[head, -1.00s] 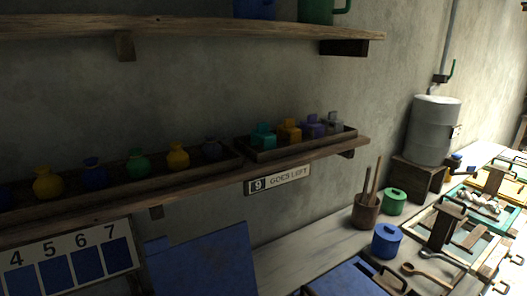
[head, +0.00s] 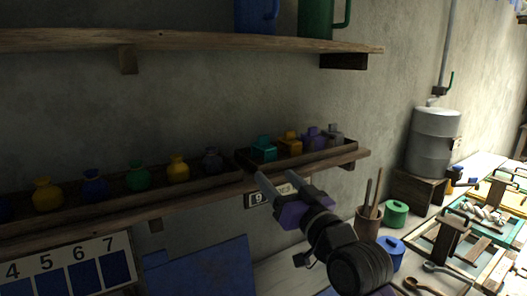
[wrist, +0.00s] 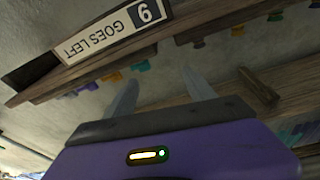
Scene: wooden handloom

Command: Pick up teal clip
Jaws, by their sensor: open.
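The teal clip (head: 263,150) is a small block-shaped piece with a narrower top, at the left end of the right-hand tray on the lower shelf. In the wrist view, which is upside down, the teal clip (wrist: 141,66) shows partly behind the shelf edge. My gripper (head: 279,176) is open and empty. It is in front of and below the shelf edge, apart from the teal clip. In the wrist view both fingers of my gripper (wrist: 160,80) point toward the shelf with a gap between them.
Orange (head: 290,143), purple (head: 314,140) and grey (head: 335,134) pieces stand right of it in the same tray. The left tray holds several bottles, including a yellow one (head: 178,168). A "9 GOES LEFT" sign (wrist: 110,30) hangs from the shelf. An upper shelf (head: 190,40) runs above.

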